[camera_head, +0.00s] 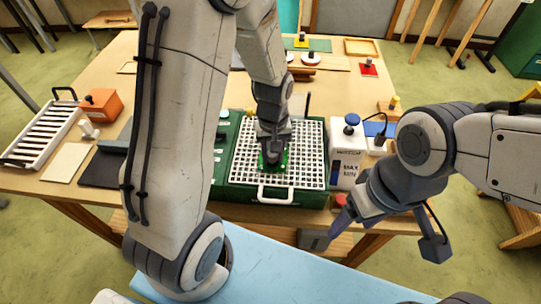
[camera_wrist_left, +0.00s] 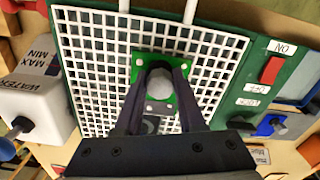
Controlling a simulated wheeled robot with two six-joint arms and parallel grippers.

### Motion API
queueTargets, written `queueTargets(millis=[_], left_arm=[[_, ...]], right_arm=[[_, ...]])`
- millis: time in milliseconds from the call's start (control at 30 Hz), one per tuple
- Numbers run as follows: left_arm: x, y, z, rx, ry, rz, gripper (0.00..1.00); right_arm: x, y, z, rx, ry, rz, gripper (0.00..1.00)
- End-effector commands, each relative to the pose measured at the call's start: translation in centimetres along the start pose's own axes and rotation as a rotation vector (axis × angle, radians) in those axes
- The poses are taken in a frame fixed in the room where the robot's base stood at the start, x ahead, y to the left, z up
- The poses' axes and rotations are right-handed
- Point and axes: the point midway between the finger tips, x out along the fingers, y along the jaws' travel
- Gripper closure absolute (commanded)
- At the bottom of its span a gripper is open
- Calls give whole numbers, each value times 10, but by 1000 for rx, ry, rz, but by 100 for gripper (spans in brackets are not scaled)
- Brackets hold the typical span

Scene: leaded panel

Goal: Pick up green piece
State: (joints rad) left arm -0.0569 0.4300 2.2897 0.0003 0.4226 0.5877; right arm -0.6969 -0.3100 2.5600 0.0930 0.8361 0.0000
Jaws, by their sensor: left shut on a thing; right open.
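The green piece (camera_head: 264,165) is a small flat square with a round grey knob and pale dots near its corners. It lies at or just above the white grid (camera_head: 240,172) of the green machine; I cannot tell whether it touches. It also shows in the left wrist view (camera_wrist_left: 139,67), over the middle of the grid (camera_wrist_left: 85,60). My left gripper (camera_head: 272,158) comes down from above and is shut on the knob, its dark fingers (camera_wrist_left: 160,90) on both sides. My right gripper (camera_head: 388,232) is open and empty, in front of the table's right side.
A white water container with a blue cap (camera_head: 346,160) stands right of the grid. A white slatted rack (camera_head: 40,133) and an orange box (camera_head: 102,104) are at the left. A red piece (camera_head: 368,68) lies at the back right. The machine has a red switch (camera_wrist_left: 271,69).

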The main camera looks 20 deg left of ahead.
Motion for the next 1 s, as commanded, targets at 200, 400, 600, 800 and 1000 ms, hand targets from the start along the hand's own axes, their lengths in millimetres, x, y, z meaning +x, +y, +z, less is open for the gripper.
queueTargets(millis=[200,400,600,800,1000], left_arm=[[-31,2,-2,1,10,7,100],[-58,33,32,10,6,5,100],[-83,61,62,8,5,5,100],[-98,77,80,3,2,2,100],[-103,81,84,0,2,2,100]], right_arm=[[11,1,1,2,0,0,28],[24,2,1,3,0,0,28],[33,2,2,3,0,0,28],[37,3,2,2,0,0,28],[38,3,2,2,0,0,28]])
